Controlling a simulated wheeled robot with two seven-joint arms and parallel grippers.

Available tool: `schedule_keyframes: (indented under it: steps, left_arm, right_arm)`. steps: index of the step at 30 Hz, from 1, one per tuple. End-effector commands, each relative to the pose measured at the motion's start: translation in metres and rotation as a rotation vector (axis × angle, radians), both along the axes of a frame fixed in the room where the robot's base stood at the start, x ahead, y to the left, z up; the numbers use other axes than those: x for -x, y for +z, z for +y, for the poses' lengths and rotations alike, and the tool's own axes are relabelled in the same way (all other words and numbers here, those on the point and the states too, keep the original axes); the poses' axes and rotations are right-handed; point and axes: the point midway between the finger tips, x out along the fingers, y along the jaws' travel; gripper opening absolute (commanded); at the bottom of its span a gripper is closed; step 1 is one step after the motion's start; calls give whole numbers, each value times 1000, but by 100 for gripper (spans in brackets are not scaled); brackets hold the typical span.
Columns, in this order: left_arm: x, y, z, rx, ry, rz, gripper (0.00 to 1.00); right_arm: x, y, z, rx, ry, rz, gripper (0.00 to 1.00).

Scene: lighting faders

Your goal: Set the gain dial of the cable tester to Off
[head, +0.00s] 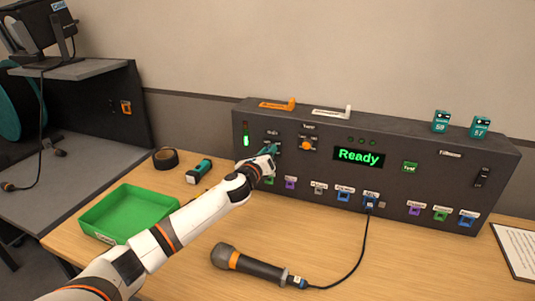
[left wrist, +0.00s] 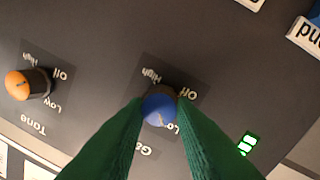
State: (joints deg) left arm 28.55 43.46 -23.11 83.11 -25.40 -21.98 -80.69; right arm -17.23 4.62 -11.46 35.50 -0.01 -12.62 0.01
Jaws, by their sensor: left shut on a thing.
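The cable tester (head: 400,165) is a long dark panel box at the back of the table, with a lit green "Ready" display. Its gain dial (left wrist: 160,108) has a blue cap and shows in the left wrist view, where the picture is upside down. Off, Low and High are printed around it; a small light mark lies on the cap near the Low side, but its exact setting is hard to read. My left gripper (head: 268,158) is at the panel's left part, its green fingers (left wrist: 158,125) shut on the dial. In the head view the gripper mostly hides the dial. My right gripper is out of view.
The orange tone dial (head: 306,145) is right of the gain dial. A cable runs from a panel socket to a microphone (head: 248,265) in front. A green tray (head: 128,212), black tape roll (head: 165,158) and teal-black tool (head: 199,171) lie to the left.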

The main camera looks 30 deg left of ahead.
Motion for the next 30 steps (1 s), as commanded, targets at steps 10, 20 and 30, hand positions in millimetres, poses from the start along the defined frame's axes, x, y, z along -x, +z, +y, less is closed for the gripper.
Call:
schedule_keyframes:
  steps: [10,20,30]
  left_arm:
    - [0,-2,0,315,0,-75,1]
    - [0,-4,0,620,0,-149,1]
    - [0,-5,0,935,1,-225,1]
  right_arm:
    - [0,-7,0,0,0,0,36]
    - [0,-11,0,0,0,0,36]
    - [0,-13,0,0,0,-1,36]
